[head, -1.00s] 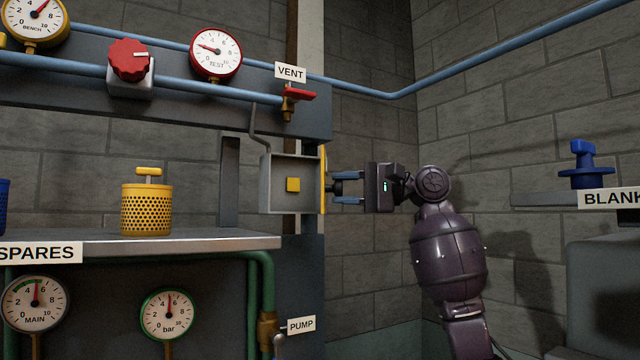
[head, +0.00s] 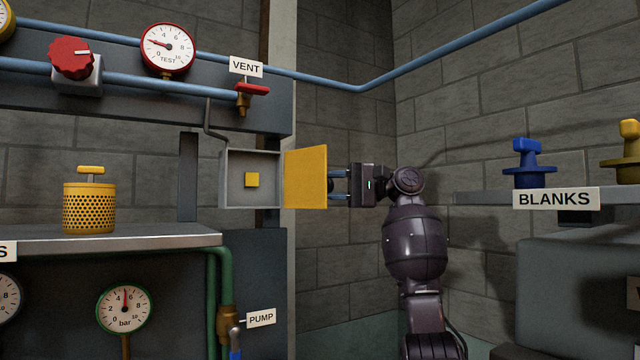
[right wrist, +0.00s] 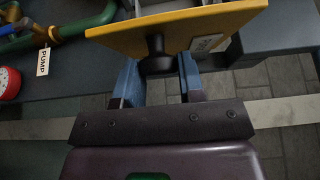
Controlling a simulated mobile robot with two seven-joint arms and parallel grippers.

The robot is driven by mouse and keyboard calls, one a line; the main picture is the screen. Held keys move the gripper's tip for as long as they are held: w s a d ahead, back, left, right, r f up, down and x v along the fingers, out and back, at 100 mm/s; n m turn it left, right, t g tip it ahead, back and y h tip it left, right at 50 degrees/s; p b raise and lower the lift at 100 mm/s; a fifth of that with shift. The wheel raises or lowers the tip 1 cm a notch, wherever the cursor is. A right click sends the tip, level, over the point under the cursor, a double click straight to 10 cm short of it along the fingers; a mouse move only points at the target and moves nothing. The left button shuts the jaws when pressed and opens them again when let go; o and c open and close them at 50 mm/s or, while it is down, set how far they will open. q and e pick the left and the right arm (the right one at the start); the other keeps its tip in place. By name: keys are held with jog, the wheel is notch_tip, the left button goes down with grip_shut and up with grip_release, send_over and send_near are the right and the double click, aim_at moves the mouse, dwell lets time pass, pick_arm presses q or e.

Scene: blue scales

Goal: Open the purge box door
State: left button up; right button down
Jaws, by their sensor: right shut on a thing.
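My right gripper (head: 338,187) is on the far right side of the door. In the right wrist view the gripper (right wrist: 158,75) is shut on the dark door knob (right wrist: 157,52), which stands out from the door's outer face (right wrist: 125,33). My left gripper is not in view.
A yellow perforated canister (head: 89,207) stands on the shelf (head: 150,239) at left. A red-handled valve (head: 252,90) sits above the box. At right, a BLANKS shelf (head: 480,197) holds blue (head: 535,165) and yellow fittings. Brick walls stand behind my right arm.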

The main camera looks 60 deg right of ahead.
jog(key=shift+d+r, duration=0.1)
jog(key=shift+d, duration=0.4)
jog(key=c, duration=1.1)
grip_release()
jog(key=o, duration=0.4)
jog(key=shift+w, duration=0.35)
jog(key=shift+c, duration=0.2)
jog(key=shift+s, duration=0.1)
jog(key=shift+s, duration=0.1)
jog(key=b+v, duration=0.2)
jog(key=v, duration=0.8)
jog(key=shift+s, duration=0.3)
jog(key=shift+d, duration=0.15)
